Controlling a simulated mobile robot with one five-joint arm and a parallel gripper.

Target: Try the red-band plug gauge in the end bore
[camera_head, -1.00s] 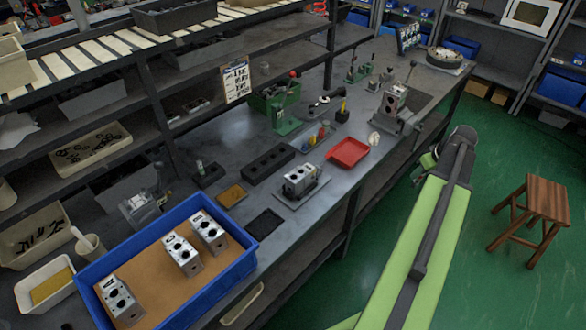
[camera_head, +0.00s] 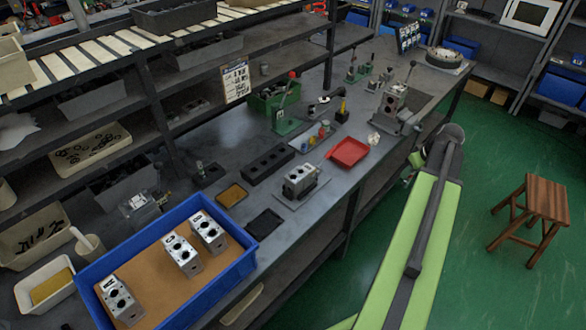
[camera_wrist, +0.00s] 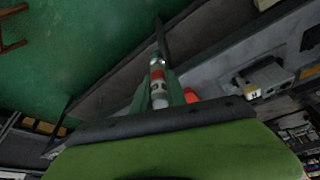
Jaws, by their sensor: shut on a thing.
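My gripper (camera_wrist: 158,92) is shut on the red-band plug gauge (camera_wrist: 158,75) in the wrist view. The gauge is a slim metallic cylinder with a red band, clear of any bore. In the head view my arm's end is by the bench's right edge, and the gauge cannot be made out. A silver valve block (camera_head: 299,178) with bores in its top sits in a fixture on a plate mid-bench. I cannot tell which bore is the end bore. A block also shows at the right of the wrist view (camera_wrist: 266,77).
A blue tray (camera_head: 248,243) at the front left holds three more valve blocks. A red tray (camera_head: 347,152) lies beyond the fixture. A long dark holder (camera_head: 267,164) and a green lever press (camera_head: 287,122) stand behind. A wooden stool (camera_head: 533,200) is on the floor at right.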

